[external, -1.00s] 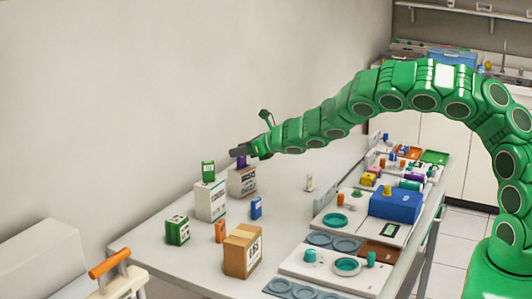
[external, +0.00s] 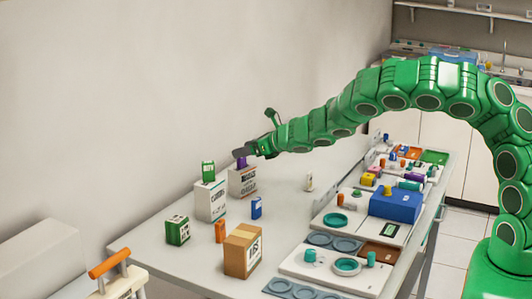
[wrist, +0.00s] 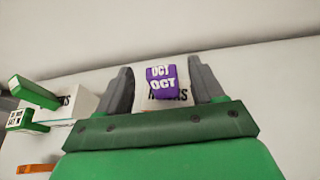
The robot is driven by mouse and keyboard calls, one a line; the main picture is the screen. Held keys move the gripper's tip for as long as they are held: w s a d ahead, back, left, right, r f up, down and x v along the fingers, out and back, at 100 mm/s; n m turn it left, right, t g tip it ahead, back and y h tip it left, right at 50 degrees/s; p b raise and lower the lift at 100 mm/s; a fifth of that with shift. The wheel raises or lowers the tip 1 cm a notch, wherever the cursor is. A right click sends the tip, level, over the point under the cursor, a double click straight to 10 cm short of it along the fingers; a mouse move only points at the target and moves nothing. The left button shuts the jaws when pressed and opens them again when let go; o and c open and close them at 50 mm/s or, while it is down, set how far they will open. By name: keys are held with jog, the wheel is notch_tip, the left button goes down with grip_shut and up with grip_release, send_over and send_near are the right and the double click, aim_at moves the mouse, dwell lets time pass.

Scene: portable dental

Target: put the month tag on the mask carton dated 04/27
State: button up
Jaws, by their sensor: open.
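A purple month tag reading OCT (wrist: 162,82) stands on top of a white mask carton (external: 242,182) at the back of the table. The carton's dark lettering shows partly below the tag in the wrist view; I cannot read a date. My gripper (external: 241,152) is open at the tag. In the wrist view its two dark fingers (wrist: 165,84) lie left and right of the tag, with gaps on both sides. The tag also shows just below the fingers in the external view (external: 242,163).
Another white carton (external: 210,202) with a green tag (external: 208,172) on top stands just left. A green box (external: 177,230), an orange block (external: 219,231), a blue block (external: 256,208) and a brown carton (external: 242,252) stand nearer. Trays with a blue box (external: 396,203) fill the right side.

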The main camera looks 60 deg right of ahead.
jog(key=v, duration=1)
dwell(0.3)
